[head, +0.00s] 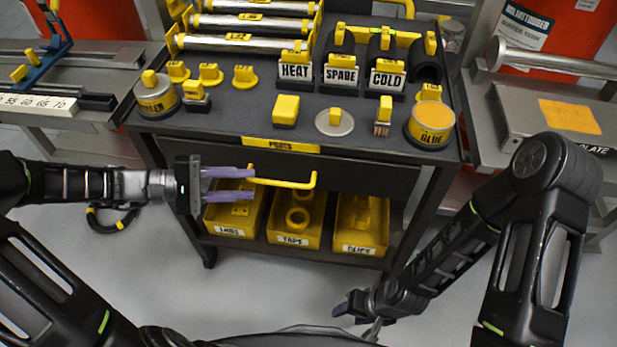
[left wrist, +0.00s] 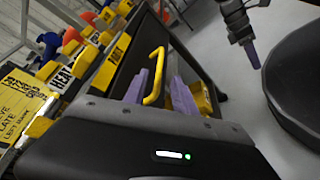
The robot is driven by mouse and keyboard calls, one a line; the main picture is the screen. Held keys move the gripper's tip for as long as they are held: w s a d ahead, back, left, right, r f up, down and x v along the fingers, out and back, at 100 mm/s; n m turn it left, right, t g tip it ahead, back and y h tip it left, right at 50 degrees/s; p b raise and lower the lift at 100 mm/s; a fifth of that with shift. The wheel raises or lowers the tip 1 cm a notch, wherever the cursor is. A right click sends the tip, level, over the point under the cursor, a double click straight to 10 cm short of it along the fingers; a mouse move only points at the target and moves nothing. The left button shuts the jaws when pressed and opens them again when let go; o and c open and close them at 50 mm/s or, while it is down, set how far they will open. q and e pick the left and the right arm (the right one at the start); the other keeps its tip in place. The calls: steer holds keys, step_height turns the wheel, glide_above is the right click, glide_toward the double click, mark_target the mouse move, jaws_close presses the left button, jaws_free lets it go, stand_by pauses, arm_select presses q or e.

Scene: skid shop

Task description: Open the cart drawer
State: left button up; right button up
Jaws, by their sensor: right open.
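The cart drawer (head: 350,180) is a dark front under the cart top and looks closed. Its yellow bar handle (head: 285,182) sticks out toward me. My left gripper (head: 229,184) is open at the handle's left end, its purple fingers spread above and below the bar's line. In the left wrist view, the yellow handle (left wrist: 154,80) shows between the spread fingers of my left gripper (left wrist: 160,92). Contact cannot be told. My right gripper (head: 348,306) is open and empty, low in front of the cart; it also shows in the left wrist view (left wrist: 250,52).
The cart top (head: 240,115) carries signed blocks, tins and yellow-handled pieces. Yellow bins (head: 232,218) stand on the shelf below the drawer. Grey benches flank the cart, including the right one (head: 500,120). The floor (head: 270,290) before the cart is clear.

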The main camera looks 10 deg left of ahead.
mark_target(272, 184)
arm_select(q)
steer(key=shift+w+d, duration=0.15)
steer(key=shift+d, duration=0.25)
steer(key=shift+a, duration=0.1)
steer(key=shift+b+x, duration=0.5)
steer(key=shift+x, duration=3.45)
jaws_close()
